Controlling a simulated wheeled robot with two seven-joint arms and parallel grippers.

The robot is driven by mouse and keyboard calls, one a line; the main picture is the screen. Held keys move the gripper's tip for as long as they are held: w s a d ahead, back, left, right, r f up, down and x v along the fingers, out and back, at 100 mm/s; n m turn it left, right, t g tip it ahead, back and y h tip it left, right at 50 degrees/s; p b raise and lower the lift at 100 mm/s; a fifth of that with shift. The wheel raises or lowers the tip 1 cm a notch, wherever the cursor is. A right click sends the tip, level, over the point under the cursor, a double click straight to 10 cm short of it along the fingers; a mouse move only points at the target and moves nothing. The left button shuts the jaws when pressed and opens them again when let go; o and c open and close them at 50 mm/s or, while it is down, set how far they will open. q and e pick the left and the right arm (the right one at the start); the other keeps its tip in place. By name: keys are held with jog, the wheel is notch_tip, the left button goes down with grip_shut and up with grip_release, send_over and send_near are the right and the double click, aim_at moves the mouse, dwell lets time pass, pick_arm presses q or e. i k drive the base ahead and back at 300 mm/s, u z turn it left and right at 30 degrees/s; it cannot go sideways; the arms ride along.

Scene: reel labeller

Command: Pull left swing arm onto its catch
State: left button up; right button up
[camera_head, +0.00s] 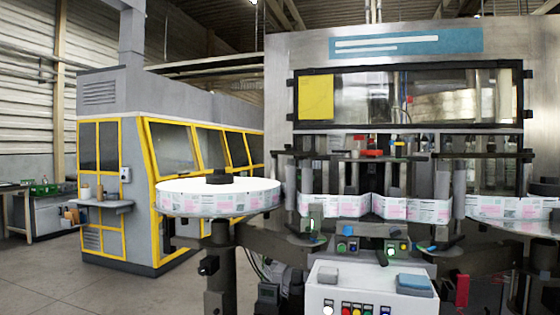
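The reel labeller (520,52) fills the right half of the head view. A large white label reel (205,203) lies flat on a post at its left, with a dark hub (219,177) on top. A dark arm (266,241) runs from near this post toward the machine's middle; it looks like the left swing arm, but I cannot tell for sure. Its catch cannot be made out, nor whether the arm touches it. Printed label web (343,205) runs across the machine front. Neither of my grippers is in view.
A white control box (345,291) with coloured buttons and a blue cloth-like item (414,281) on top stands at the front. A second reel (515,209) is at the right. A yellow-framed grey enclosure (137,190) stands at the left. The floor (90,285) at lower left is clear.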

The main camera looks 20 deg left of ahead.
aim_at(290, 173)
jog(key=u, duration=0.3)
jog(key=i, duration=1.25)
jog(key=z, duration=0.2)
